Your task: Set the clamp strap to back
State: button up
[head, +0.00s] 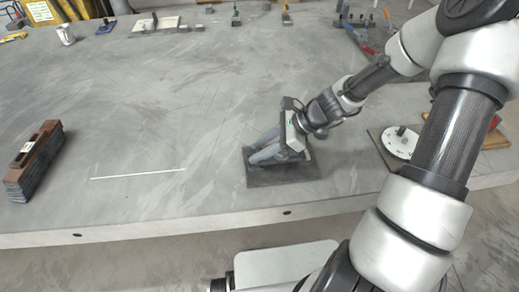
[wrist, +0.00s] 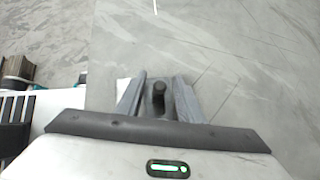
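A dark flat base plate (head: 308,173) lies near the front edge of the grey table. My gripper (head: 253,150) is low over this plate, reaching in from the right, with its two fingers apart. In the wrist view, my gripper (wrist: 157,80) has a finger on each side of a short dark post with a rounded top (wrist: 159,92). The fingers appear spread, with small gaps beside the post. I take the post as part of the clamp strap device, but cannot make out the strap itself or its setting. My gripper hides most of the device in the head view.
A brown and dark block stack (head: 36,160) stands at the table's left. A round white dial on a plate (head: 400,142) is at the right, behind my arm. Several tools and fixtures line the far edge. The table's middle is clear, apart from a white line (head: 138,174).

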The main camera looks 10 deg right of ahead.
grip_shut()
jog(key=shift+a, duration=1.75)
grip_release()
jog(key=shift+r, duration=0.1)
jog(key=p+v, duration=0.3)
jog(key=v, duration=1.4)
jog(key=shift+d, duration=0.15)
jog(key=shift+r+p, duration=0.15)
jog(key=shift+p, duration=0.15)
